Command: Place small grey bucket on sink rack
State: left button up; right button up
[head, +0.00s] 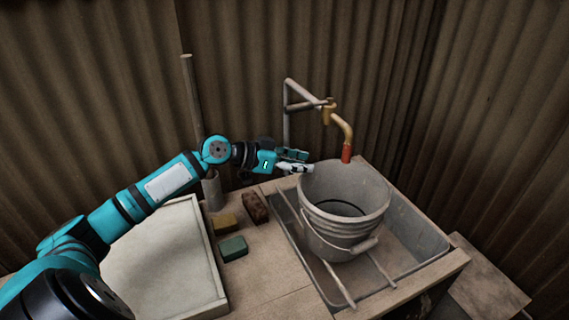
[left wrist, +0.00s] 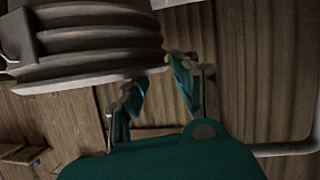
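The grey bucket (head: 341,222) stands upright over the sink, on the thin bars of the sink rack (head: 337,283). Its handle hangs down at the front right. My left gripper (head: 308,162) is at the bucket's left rim, close beside it. In the left wrist view, the ribbed bucket (left wrist: 90,45) fills the upper left. There the fingers of my left gripper (left wrist: 157,75) are spread apart, with nothing seen held between them. Whether a finger touches the rim cannot be told. My right gripper is not in view.
A brass tap with a red end (head: 346,152) hangs just behind the bucket. A green block (head: 233,248), a yellow sponge (head: 225,223) and a brown brick (head: 255,207) lie left of the sink (head: 420,235). A pale tray (head: 160,265) is farther left.

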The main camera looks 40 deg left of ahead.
pick_arm(q)
jog(key=shift+b+v, duration=0.35)
jog(key=shift+v, duration=2.45)
